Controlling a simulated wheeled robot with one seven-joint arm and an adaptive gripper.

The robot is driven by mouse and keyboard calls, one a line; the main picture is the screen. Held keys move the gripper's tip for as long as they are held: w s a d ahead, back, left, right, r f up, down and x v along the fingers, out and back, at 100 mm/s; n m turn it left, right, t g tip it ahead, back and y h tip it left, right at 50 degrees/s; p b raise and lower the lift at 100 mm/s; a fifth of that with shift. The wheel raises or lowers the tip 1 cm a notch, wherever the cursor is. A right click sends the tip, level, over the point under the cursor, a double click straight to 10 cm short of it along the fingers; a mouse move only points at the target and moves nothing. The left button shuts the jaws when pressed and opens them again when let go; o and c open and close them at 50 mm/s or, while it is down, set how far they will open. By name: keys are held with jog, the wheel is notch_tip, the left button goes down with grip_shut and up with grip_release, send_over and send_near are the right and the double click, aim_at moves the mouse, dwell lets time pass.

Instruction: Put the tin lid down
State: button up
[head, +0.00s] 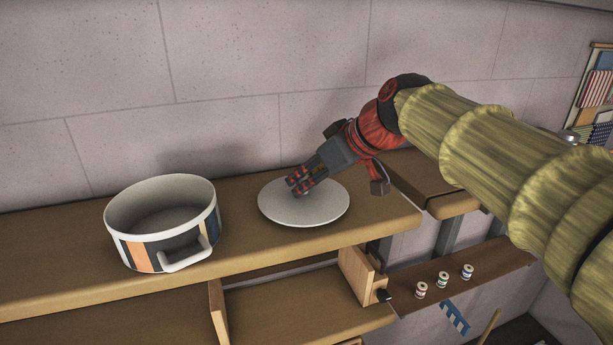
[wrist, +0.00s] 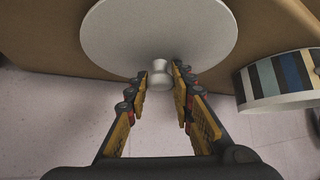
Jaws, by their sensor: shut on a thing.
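The tin lid (head: 318,208) is a pale grey round disc with a knob. It is level, right of the tin, at or just above the wooden shelf top; I cannot tell whether it touches. In the wrist view the lid (wrist: 190,35) shows its silvery knob (wrist: 160,79) between my fingers. My gripper (head: 299,184) is above the lid and shut on this knob. The open white tin (head: 140,252) with coloured stripes and a white handle stands upright on the shelf to the left. The tin also shows at the right of the wrist view (wrist: 282,80).
The wooden shelf top (head: 50,265) is clear left of the tin; its right end is close beyond the lid. Several thread spools (head: 443,280) stand on a lower ledge at right. A blue comb-like thing (head: 454,318) is below them. A wall runs behind the shelf.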

jog(key=shift+f, duration=0.25)
jog(key=o, duration=0.9)
jog(key=shift+o, duration=0.6)
jog(key=shift+r, duration=0.15)
jog(key=shift+s+r, duration=0.1)
jog(key=shift+r, duration=0.1)
jog(key=b+v, duration=0.2)
jog(key=v, duration=0.9)
jog(key=shift+s+d+r, duration=0.15)
jog(key=shift+s+r, duration=0.05)
jog(key=shift+r, duration=0.05)
jog(key=shift+f, duration=0.1)
